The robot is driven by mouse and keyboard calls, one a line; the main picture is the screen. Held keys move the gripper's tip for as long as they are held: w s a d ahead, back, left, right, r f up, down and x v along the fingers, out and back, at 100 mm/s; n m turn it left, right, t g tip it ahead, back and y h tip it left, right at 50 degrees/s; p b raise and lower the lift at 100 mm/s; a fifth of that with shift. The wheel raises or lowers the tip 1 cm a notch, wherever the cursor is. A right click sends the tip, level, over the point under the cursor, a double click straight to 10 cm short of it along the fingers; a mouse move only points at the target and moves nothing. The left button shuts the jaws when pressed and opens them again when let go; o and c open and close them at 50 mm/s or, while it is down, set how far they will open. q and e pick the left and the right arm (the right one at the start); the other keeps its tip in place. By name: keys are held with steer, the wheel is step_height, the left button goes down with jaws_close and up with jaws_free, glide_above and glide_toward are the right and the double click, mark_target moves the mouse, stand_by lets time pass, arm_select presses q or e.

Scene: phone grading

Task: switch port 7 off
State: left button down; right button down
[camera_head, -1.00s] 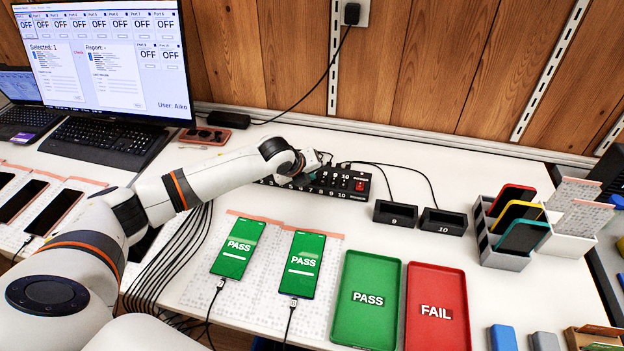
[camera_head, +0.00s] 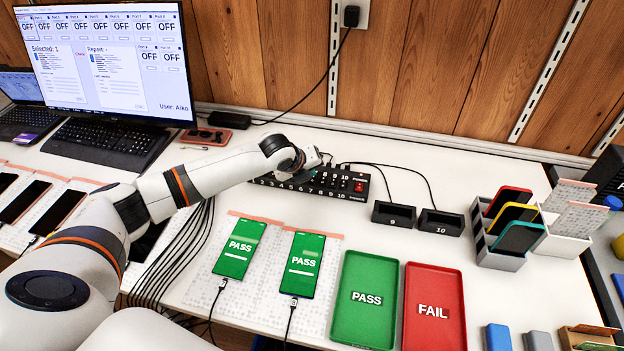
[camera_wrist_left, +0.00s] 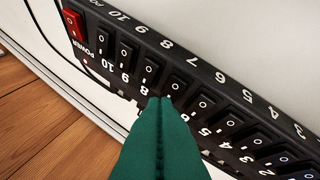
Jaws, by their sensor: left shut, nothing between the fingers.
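The black switch box (camera_head: 330,191) lies at the back of the table and fills much of the left wrist view, with numbered rocker switches. The port 7 switch (camera_wrist_left: 177,86) sits between the port 8 switch (camera_wrist_left: 150,70) and the port 6 switch (camera_wrist_left: 204,103). My left gripper (camera_wrist_left: 160,101) is shut and empty, its green fingertips at the lower end of switch 7 and covering its lower label. I cannot tell whether they touch it. In the head view my left wrist hides part of the box. My right gripper is not in view.
The red power switch (camera_wrist_left: 73,25) is at the box's end. The monitor (camera_head: 105,60) shows OFF on its visible port tiles. Two phones with green PASS screens (camera_head: 240,248) lie in front, beside a green PASS tray (camera_head: 362,330) and a red FAIL tray (camera_head: 434,335). Black cables run nearby.

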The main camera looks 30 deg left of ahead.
arm_select(q)
steer(key=r+p, duration=0.5)
steer(key=shift+w, duration=0.3)
steer(key=shift+f, duration=0.1)
stand_by(0.3)
